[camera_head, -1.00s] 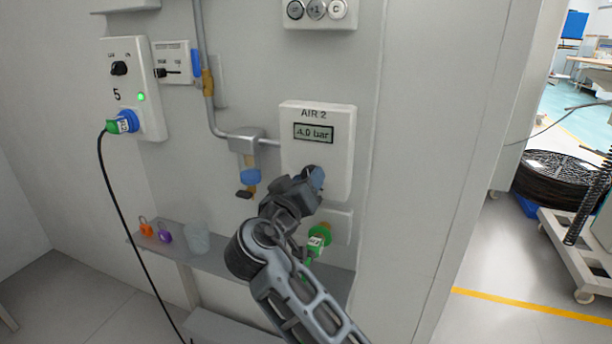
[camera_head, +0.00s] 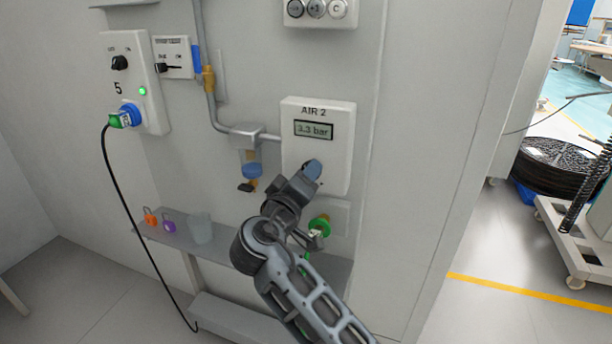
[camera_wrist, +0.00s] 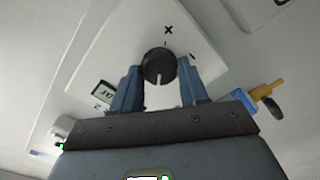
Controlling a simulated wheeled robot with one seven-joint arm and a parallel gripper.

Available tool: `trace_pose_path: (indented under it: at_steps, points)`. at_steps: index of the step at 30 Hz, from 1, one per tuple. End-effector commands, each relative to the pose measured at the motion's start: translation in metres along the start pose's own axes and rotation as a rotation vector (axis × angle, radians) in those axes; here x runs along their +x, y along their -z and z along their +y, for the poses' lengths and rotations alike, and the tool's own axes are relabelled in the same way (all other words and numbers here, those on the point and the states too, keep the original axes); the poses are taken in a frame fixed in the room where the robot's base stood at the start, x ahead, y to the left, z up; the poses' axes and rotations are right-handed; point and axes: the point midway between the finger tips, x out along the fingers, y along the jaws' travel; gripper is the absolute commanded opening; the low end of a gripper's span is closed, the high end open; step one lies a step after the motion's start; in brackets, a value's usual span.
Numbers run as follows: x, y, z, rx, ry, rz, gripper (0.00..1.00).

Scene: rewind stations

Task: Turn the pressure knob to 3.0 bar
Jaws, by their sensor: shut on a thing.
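The pressure panel (camera_head: 338,113) labelled AIR 2 is on the grey wall. Its display (camera_head: 313,130) reads 3.3 bar. The black pressure knob (camera_wrist: 159,66) with a white pointer line shows in the wrist view, between the two blue fingers of my gripper (camera_wrist: 158,78). My gripper (camera_head: 312,170) is shut on the knob at the lower part of the panel. In the head view the gripper hides the knob. The panel also shows in the wrist view (camera_wrist: 195,40), tilted, with marks beside the knob.
Left of the panel is a pipe with a blue-handled valve (camera_head: 251,171). A green connector (camera_head: 320,225) sits below the panel. A shelf (camera_head: 225,250) holds a cup (camera_head: 200,229) and two padlocks (camera_head: 168,224). A plugged socket box (camera_head: 152,110) is further left.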

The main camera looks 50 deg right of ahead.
Motion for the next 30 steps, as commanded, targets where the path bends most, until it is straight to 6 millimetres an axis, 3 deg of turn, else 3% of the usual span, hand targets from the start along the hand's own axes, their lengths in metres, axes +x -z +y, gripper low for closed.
trace_pose_path:
  at_steps: [6,7,14,23,30]
  points:
    - [0.0,0.001,-0.001,0.001,0.002,0.002,0.13]
    - [0.0,0.001,-0.001,0.001,0.002,0.002,0.46]
    - [0.0,0.0,0.0,0.001,0.001,0.001,0.68]
    - [-0.003,0.0,-0.001,0.002,0.001,0.001,0.69]
    - [-0.037,0.0,-0.002,0.001,0.003,0.004,0.69]
